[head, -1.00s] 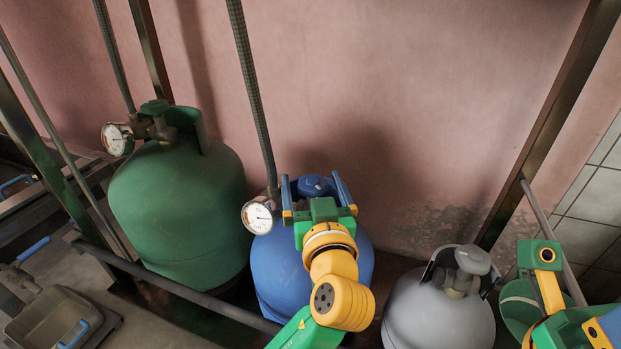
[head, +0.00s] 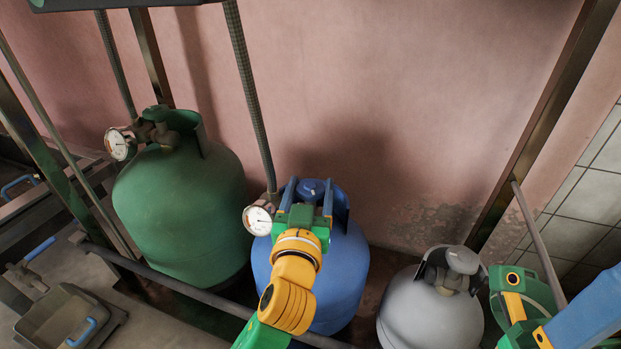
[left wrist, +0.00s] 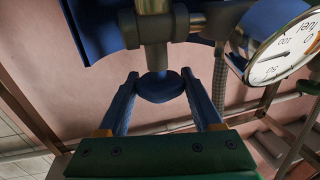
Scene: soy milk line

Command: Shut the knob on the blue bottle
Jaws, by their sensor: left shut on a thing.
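The blue bottle (head: 347,262) stands below the wall in the head view, with a round blue knob (left wrist: 160,88) at its valve. My left gripper (head: 309,190) reaches the top of this bottle from the front. Its two blue fingers are shut on the knob, one on each side, as the left wrist view shows. A white dial gauge (head: 258,220) sits at the left of the valve and also shows in the left wrist view (left wrist: 282,50). My right gripper (head: 514,292) is at the lower right, apart from the blue bottle; its jaws do not show clearly.
A green bottle (head: 180,210) with its own gauge stands to the left. A grey bottle (head: 430,312) stands to the right, close to my right arm. A metal rail (head: 200,294) runs in front of the bottles. A hose (head: 247,95) drops to the blue bottle's valve.

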